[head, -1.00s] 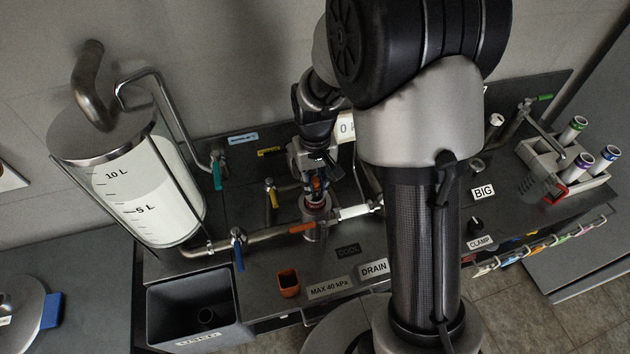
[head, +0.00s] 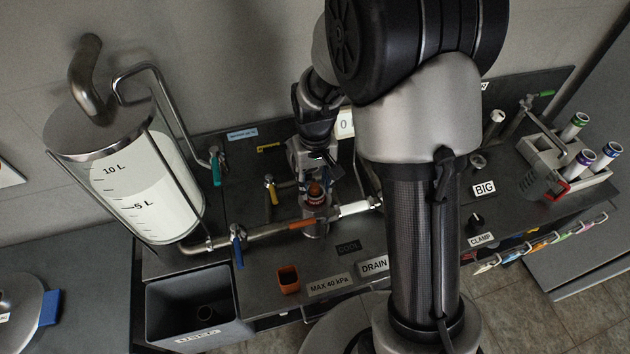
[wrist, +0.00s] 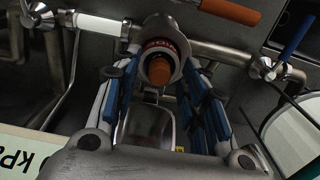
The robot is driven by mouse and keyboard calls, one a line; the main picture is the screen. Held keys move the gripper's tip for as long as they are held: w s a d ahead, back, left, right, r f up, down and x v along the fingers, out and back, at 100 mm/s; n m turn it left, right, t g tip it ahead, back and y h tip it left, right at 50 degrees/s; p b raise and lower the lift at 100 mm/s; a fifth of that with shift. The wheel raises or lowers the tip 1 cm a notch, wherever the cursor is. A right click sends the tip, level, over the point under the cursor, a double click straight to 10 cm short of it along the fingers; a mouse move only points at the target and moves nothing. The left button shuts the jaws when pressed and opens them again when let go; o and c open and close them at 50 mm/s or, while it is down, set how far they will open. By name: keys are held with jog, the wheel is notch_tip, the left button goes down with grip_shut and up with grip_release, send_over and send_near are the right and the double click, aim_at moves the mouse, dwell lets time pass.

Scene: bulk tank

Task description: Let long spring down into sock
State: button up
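My gripper (head: 315,190) is over the upright steel housing (head: 314,226) in the middle of the bench. In the wrist view its two blue-padded fingers (wrist: 162,66) are spread, with a gap on both sides. Between them is the round metal mouth of the housing (wrist: 152,26), with a red-and-white printed band inside. A rounded orange-brown piece (wrist: 160,72) stands at this mouth, apart from the finger pads; it also shows in the head view (head: 315,187). I cannot make out spring coils or the sock's cloth, so I cannot tell how the spring sits.
An orange-handled pipe (head: 300,224) meets the housing. A blue-handled valve (head: 238,245) and a yellow-handled valve (head: 271,190) stand to the left. A milky tank (head: 155,195) is farther left. A tube rack (head: 565,165) stands right.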

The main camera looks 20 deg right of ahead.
jog(key=shift+r, duration=0.1)
notch_tip(320, 180, up, 12)
dwell(0.6)
dwell(0.5)
jog(key=s+r+t, duration=0.2)
jog(key=s+r, duration=0.2)
jog(key=s, duration=0.6)
jog(key=s+r+t, duration=0.2)
jog(key=s+r, duration=0.3)
jog(key=s, duration=0.6)
jog(key=shift+s+t, duration=0.2)
jog(key=shift+t, duration=0.1)
